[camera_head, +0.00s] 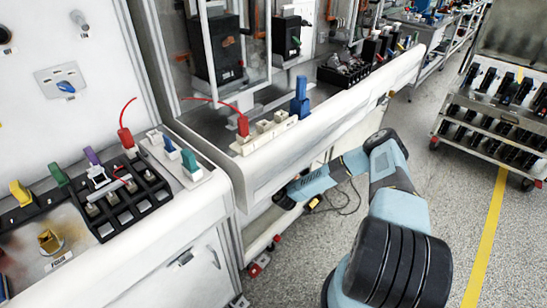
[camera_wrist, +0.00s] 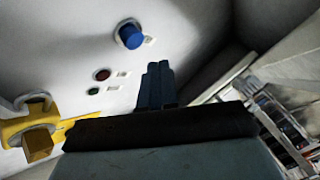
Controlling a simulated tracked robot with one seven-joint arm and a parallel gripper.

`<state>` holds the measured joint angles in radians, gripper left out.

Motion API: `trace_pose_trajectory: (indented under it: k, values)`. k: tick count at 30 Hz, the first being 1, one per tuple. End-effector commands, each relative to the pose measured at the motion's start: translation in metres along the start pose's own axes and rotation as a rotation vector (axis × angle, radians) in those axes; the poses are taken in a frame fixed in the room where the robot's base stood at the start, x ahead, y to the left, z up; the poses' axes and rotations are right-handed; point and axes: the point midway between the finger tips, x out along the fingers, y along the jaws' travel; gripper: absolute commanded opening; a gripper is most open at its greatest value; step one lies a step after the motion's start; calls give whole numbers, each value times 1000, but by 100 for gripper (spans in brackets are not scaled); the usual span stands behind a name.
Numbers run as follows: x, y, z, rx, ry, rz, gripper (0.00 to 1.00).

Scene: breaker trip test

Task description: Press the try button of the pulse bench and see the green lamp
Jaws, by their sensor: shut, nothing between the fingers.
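In the wrist view, a round blue push button (camera_wrist: 131,36) sticks out of a pale panel at the upper middle. A small label beside it is unreadable, so I cannot tell for sure that it is the try button. Below and left of it are a small red lamp (camera_wrist: 102,75) and a small dark green lamp (camera_wrist: 94,91); the green one looks dull. My gripper (camera_wrist: 157,66) is shut and empty, its tips below and slightly right of the blue button in the picture, apparently apart from it. In the head view my arm's end reaches the bench front, its fingertips not discernible.
A yellow fitting with a brass-coloured block (camera_wrist: 38,143) sits on the panel at left. In the head view, the bench's thick white front edge (camera_head: 340,120) overhangs my arm's end. A dark cable (camera_head: 345,205) hangs near it. A rack cart (camera_head: 470,130) stands at right; grey floor lies between.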

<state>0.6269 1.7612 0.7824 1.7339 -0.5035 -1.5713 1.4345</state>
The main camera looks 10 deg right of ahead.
Motion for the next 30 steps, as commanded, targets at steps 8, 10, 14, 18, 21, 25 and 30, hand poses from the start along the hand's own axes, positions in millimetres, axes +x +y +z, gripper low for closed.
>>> trace_pose_trajectory:
  k: [8,10,14,18,21,25,30]
  values:
    - [11,8,8,0,1,0,0]
    - [12,8,8,0,1,0,0]
    - [12,8,8,0,1,0,0]
    - [12,8,8,0,1,0,0]
    - [12,8,8,0,1,0,0]
    - [12,8,8,0,1,0,0]
    - [12,8,8,0,2,0,0]
